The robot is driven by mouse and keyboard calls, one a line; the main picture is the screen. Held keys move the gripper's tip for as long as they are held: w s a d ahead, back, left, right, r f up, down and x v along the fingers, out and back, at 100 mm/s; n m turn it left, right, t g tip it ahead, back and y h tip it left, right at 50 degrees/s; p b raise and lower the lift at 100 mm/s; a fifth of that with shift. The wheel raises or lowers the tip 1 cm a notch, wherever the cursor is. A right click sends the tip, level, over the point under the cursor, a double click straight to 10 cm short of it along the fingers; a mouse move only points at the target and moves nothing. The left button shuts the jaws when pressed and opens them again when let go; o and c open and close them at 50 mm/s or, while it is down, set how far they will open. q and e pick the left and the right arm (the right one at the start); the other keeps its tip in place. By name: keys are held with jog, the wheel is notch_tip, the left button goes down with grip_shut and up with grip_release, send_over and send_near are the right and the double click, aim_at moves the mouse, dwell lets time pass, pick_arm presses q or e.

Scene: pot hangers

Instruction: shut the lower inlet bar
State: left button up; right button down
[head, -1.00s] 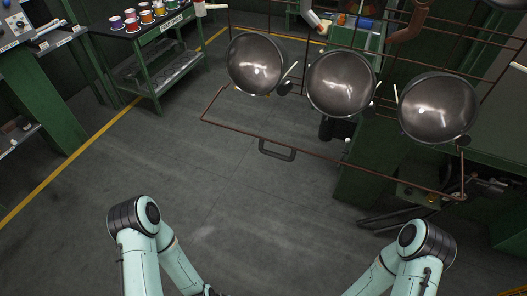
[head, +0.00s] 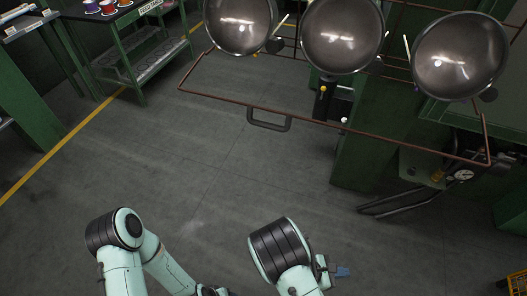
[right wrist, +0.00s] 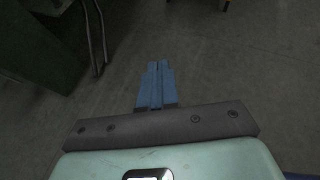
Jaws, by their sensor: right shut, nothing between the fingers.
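The lower inlet bar (head: 400,143) is a thin brown bar frame held out in front of the rack, below the hanging pans, in the head view. A dark grey handle (head: 269,125) hangs from its long front edge. My right gripper (head: 343,271) is low in the head view, well below the bar and apart from it. In the right wrist view its blue fingers (right wrist: 157,70) are together with nothing between them. My left arm shows at lower left, but its gripper is out of the picture.
Three dark round pans, one of them the middle pan (head: 342,34), hang above the bar. A green cart (head: 135,60) with cups stands at upper left. Green machinery with a gauge (head: 463,175) is at right. The floor between is clear.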

jog(key=w+a+r+n+t+b, duration=0.4)
jog(key=w+a+r+n+t, duration=0.4)
jog(key=w+a+r+t, duration=0.8)
jog(key=s+a+r+n+t+y+b, duration=0.15)
jog(key=a+r+n+t+y, duration=0.35)
jog(key=a+r, duration=0.55)
pick_arm(q)
jog(key=w+a+f+t+b, duration=0.1)
jog(key=w+a+f, duration=0.1)
jog(key=w+f, duration=0.1)
jog(key=w+a+f+t+y+b, duration=0.1)
jog(key=w+a+f, duration=0.1)
jog(key=f, duration=0.4)
jog(key=shift+w+a+n, duration=0.2)
jog(key=shift+w+n, duration=0.2)
jog(key=shift+w, duration=0.1)
pick_arm(e)
jog(key=w+d+r+t, duration=0.1)
jog(key=w+r, duration=0.7)
jog(key=shift+w+d+r+m, duration=0.15)
jog(key=shift+w+d+m, duration=0.05)
jog(key=shift+d+m, duration=0.15)
